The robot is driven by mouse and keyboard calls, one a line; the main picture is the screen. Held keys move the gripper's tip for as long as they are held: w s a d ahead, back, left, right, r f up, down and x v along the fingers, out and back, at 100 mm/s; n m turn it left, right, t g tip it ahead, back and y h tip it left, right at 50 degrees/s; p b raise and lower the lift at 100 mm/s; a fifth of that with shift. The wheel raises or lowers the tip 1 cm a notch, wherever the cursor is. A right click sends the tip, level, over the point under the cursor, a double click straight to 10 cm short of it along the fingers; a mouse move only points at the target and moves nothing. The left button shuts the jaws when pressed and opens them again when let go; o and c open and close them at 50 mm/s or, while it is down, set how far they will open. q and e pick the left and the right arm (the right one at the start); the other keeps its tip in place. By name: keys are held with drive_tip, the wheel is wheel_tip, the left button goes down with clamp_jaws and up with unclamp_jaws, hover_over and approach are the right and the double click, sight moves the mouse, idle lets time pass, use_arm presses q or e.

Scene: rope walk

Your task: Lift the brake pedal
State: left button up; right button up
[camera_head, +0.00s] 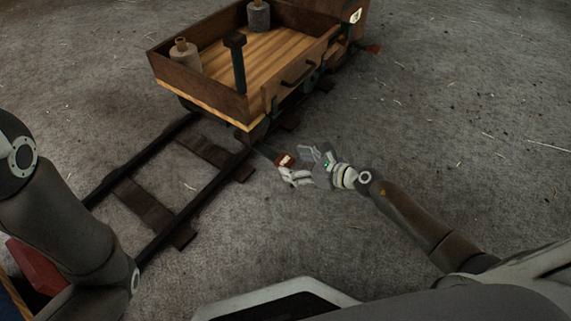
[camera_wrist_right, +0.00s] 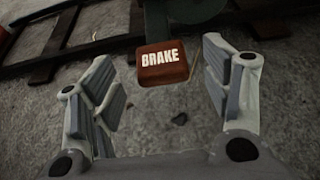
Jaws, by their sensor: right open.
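The brake pedal (camera_wrist_right: 163,66) is a red-brown block with white "BRAKE" lettering. In the right wrist view it sits ahead of and between the spread fingers of my right gripper (camera_wrist_right: 165,95), which is open and empty. In the head view the pedal (camera_head: 286,160) shows low beside the rail, close to my right gripper (camera_head: 304,166). Whether a finger touches it I cannot tell. My left arm shows at the left edge, but its gripper is out of the picture.
A wooden rail cart (camera_head: 205,94) with two spools and a dark upright post stands on the track (camera_head: 160,210) beyond the pedal. A red object (camera_head: 38,267) lies at lower left. The grey floor to the right is mostly clear, with scattered straw.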

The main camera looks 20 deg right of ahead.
sight(286, 161)
drive_tip(key=b+x, duration=0.1)
drive_tip(key=x, duration=0.2)
drive_tip(key=shift+f, duration=0.15)
drive_tip(key=shift+w+a+f, duration=0.15)
drive_tip(key=shift+w+a, duration=0.2)
drive_tip(key=shift+w, duration=0.15)
drive_tip(key=shift+c, duration=0.4)
